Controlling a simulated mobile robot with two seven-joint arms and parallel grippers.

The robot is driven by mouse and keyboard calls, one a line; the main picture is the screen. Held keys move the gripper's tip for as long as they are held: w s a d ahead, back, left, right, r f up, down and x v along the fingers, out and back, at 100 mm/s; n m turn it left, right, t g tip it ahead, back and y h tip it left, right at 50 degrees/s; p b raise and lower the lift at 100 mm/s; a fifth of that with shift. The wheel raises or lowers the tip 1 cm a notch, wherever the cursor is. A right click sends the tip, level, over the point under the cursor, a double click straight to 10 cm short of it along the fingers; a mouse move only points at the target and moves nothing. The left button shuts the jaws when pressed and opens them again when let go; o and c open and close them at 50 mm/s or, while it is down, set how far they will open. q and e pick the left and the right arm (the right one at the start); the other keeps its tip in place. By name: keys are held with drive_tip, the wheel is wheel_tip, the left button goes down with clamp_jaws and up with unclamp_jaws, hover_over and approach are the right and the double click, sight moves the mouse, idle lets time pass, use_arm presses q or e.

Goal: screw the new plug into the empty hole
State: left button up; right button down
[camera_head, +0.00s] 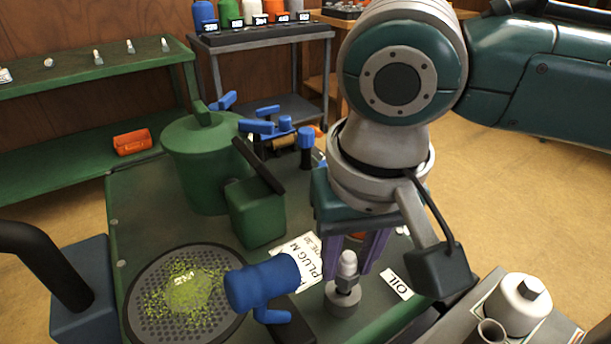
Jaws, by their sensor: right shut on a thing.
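My right gripper (352,262) comes down from the upper right, its purple fingers around the new plug (347,264). The plug is pale with a white rounded top and stands upright. A round grey metal piece (342,299) is directly under it; I cannot tell whether this belongs to the plug or the seat. The empty hole is not visible, and the thread contact is hidden. My left gripper is not in view.
A blue part (262,285) is just left of the plug. A green drum (190,165), a green box (256,212) and a round grille with grass clippings (140,290) are further left. A white cap (518,303) is at lower right. Several small plugs stand on the green shelf (75,72).

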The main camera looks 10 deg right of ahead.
idle(0.6)
drive_tip(key=shift+f, duration=0.1)
drive_tip(key=shift+f+b, duration=0.55)
drive_tip(key=shift+f, duration=0.7)
drive_tip(key=c, duration=1.2)
unclamp_jaws()
clamp_jaws()
